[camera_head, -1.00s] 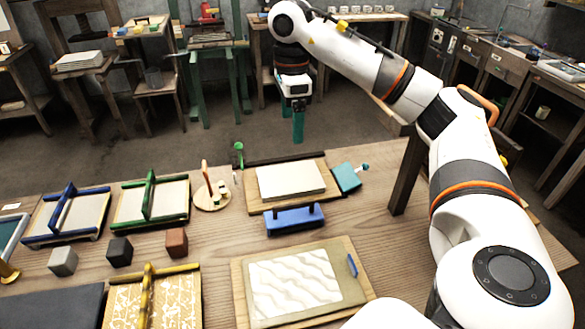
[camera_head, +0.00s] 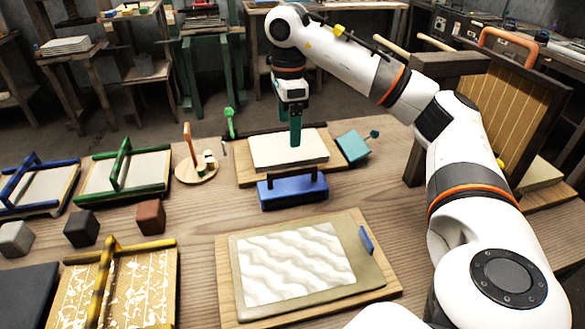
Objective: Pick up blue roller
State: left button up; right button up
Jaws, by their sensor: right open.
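A blue block-like tool (camera_head: 292,191) with a dark handle on top lies on the table in the centre; it is the blue thing that best fits the roller, though I cannot see a round roller shape. My right gripper (camera_head: 295,138) points down beyond it, above or in front of the white sheet stack (camera_head: 262,150). It is empty, and its teal fingers overlap in this view, apart from the blue tool. I cannot tell how high they are. My left gripper is out of view.
A teal tool (camera_head: 353,146) lies right of the sheet board. A board with a wavy white sheet (camera_head: 270,265) is in front. Blue (camera_head: 35,185) and green (camera_head: 120,180) frames and several cubes are at left. A slatted hanging mould (camera_head: 510,105) stands at right.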

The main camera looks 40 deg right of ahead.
jog(key=b, duration=0.2)
send_over(293, 169)
jog(key=f, duration=0.4)
jog(key=shift+w+a+f, duration=0.15)
jog(key=shift+w+a, duration=0.15)
jog(key=shift+w, duration=0.05)
notch_tip(293, 169, down, 6)
jog(key=shift+f+b, duration=0.2)
jog(key=shift+b, duration=0.25)
jog(key=f, duration=0.4)
jog(key=shift+s+d+f, duration=0.3)
jog(key=shift+f, duration=0.1)
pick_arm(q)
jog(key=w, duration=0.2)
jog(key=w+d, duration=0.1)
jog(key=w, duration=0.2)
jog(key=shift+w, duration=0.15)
pick_arm(e)
jog(key=shift+f, duration=0.25)
jog(key=shift+c, duration=0.5)
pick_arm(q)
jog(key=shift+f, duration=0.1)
pick_arm(e)
jog(key=c, duration=0.9)
